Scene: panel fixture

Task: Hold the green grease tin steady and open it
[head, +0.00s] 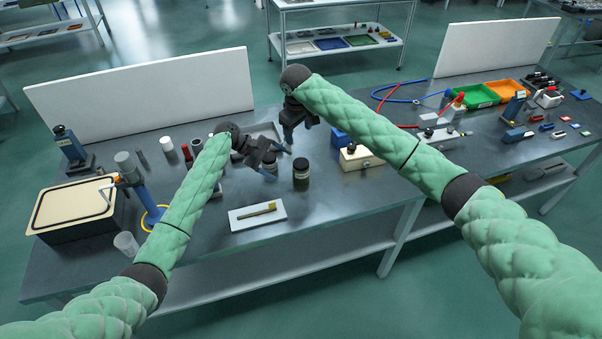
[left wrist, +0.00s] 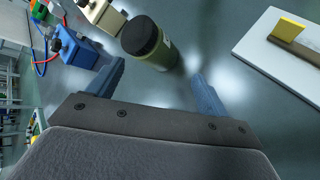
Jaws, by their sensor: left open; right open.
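The green grease tin (head: 301,178) stands upright on the grey table, a short cylinder with a dark lid and an olive-green body. In the left wrist view the tin (left wrist: 163,56) sits just beyond the gap between the fingertips, its lid on. My left gripper (head: 277,164) is open and empty, low over the table just left of the tin, fingers pointing at it. Its two fingers also show in the left wrist view (left wrist: 157,74). My right gripper (head: 300,132) is open and empty, pointing down above and behind the tin.
A white board (head: 240,223) with a yellow-tipped brush lies in front. A cream box (head: 352,164) with a black knob and a blue box (head: 340,138) stand to the right.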

